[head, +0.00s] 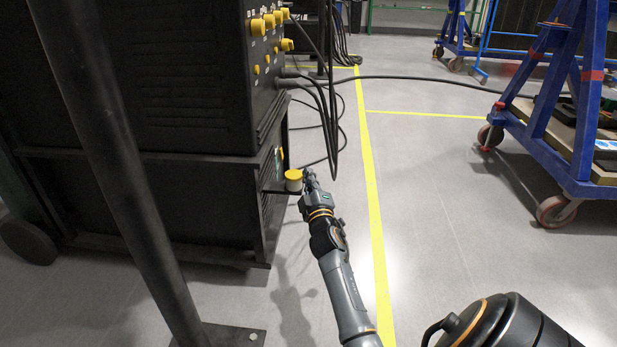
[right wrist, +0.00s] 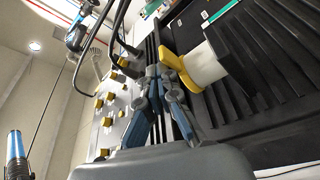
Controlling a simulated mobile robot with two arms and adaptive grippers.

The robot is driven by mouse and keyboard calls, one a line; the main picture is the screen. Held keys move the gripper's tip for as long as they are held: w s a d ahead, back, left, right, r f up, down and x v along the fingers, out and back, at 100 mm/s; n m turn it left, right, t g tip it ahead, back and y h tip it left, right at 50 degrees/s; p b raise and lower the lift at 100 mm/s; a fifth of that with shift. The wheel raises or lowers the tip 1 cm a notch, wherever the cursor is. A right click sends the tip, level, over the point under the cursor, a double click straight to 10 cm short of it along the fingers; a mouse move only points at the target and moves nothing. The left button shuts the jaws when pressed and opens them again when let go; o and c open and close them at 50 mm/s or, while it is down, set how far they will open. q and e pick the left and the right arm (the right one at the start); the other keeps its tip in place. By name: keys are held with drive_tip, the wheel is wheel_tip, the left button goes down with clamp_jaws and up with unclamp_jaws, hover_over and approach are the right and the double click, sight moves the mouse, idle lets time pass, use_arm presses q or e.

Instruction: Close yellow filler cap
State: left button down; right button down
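The yellow filler cap (head: 294,174) sits at the top of a short pale filler neck (head: 295,186) low on the side of the black machine. In the right wrist view the yellow cap (right wrist: 178,70) is at the end of the white neck (right wrist: 206,66); I cannot tell whether it is fully seated. My right gripper (head: 309,175) is just right of the cap. In the right wrist view its fingers (right wrist: 164,72) are together with nothing between them, tips beside the cap; contact is unclear. My left gripper is not in view.
The black machine (head: 150,90) fills the left, with yellow knobs and black cables (head: 328,110) hanging above my right gripper. A dark post (head: 130,180) stands in front. A blue wheeled frame (head: 570,110) is at the right.

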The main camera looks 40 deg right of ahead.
drive_tip(key=shift+s+d+f, duration=0.1)
drive_tip(key=shift+f, duration=0.4)
wheel_tip(320, 180, up, 11)
idle(0.3)
drive_tip(key=shift+f, duration=0.1)
